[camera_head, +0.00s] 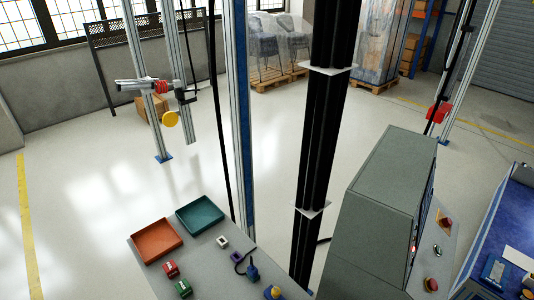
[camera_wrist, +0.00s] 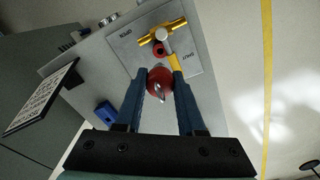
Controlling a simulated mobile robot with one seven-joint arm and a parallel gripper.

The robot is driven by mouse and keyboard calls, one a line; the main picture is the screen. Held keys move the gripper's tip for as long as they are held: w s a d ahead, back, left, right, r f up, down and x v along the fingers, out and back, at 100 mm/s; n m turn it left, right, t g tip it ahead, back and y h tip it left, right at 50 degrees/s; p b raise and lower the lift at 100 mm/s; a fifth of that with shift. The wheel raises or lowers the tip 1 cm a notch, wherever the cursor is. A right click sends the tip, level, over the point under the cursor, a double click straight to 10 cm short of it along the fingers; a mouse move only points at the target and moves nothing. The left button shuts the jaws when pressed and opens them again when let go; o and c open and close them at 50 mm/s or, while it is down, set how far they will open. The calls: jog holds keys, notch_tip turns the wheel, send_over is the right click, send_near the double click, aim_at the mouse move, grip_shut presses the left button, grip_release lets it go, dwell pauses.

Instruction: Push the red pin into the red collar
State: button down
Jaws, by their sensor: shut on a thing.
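In the wrist view, the two blue fingers of my gripper (camera_wrist: 160,78) are shut on a round red pin (camera_wrist: 154,75) with a metal ring on its end. The red collar (camera_wrist: 158,49) shows as a small red ring with a dark centre, just beyond the pin on a grey plate. A yellow T-shaped handle (camera_wrist: 152,37) with a grey hub lies right by the collar. The pin's tip is hidden, and the pin appears apart from the collar; its height above the plate cannot be told. My gripper does not show in the head view.
In the wrist view, a blue block (camera_wrist: 106,114) and a tilted lettered sign (camera_wrist: 40,97) are at left. In the head view, a table holds an orange-red tray (camera_head: 157,240), a teal tray (camera_head: 200,215) and several small parts. A grey cabinet (camera_head: 385,205) stands at right.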

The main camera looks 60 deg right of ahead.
jog(key=shift+f+b, duration=2.3)
jog(key=shift+f, duration=0.6)
jog(key=shift+p, duration=0.4)
jog(key=shift+f+b, duration=0.85)
jog(key=shift+f, duration=0.15)
jog(key=shift+r, duration=0.2)
jog(key=shift+r+p, duration=0.55)
jog(key=shift+p, duration=0.2)
jog(key=shift+p, duration=0.3)
dwell(0.5)
jog(key=shift+f+b, duration=0.65)
jog(key=shift+f, duration=0.15)
jog(key=shift+c, duration=2.2)
grip_release()
